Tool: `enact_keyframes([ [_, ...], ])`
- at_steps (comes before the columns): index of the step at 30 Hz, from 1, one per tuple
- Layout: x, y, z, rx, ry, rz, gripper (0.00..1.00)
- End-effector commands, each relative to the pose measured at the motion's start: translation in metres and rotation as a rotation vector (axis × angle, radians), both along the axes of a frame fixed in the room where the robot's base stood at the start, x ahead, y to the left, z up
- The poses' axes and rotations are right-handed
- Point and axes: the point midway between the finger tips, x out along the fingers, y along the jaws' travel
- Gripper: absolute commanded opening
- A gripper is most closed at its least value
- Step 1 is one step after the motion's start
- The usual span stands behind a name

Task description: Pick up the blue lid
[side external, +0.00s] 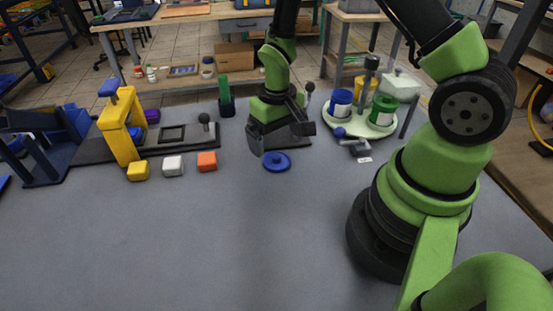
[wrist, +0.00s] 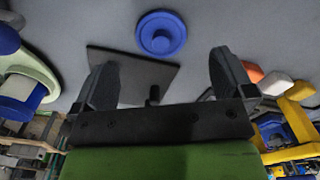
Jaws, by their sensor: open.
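The blue lid (side external: 277,161) lies flat on the grey table, a round disc with a raised knob in the middle. It shows whole near the top of the wrist view (wrist: 162,35). My gripper (side external: 281,136) is open and empty, low over the table just behind the lid in the side view. In the wrist view the two dark fingers (wrist: 166,60) stand wide apart, and the lid appears beyond their tips, roughly centred between them. No finger touches the lid there.
A dark plate (wrist: 132,75) with a small post lies below my gripper. Yellow (side external: 138,171), white (side external: 173,166) and orange (side external: 207,161) blocks sit left, before a yellow frame (side external: 118,128). A round pale tray (side external: 362,124) with paint pots stands right. The front table is clear.

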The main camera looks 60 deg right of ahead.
Motion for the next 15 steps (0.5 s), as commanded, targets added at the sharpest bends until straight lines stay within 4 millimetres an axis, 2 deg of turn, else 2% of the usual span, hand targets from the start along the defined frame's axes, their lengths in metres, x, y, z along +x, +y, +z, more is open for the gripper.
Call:
enact_keyframes([
  [10,-0.003,0.002,-0.044,0.001,0.003,0.001,1.00],
  [15,-0.002,0.002,-0.053,0.001,-0.001,0.000,1.00],
])
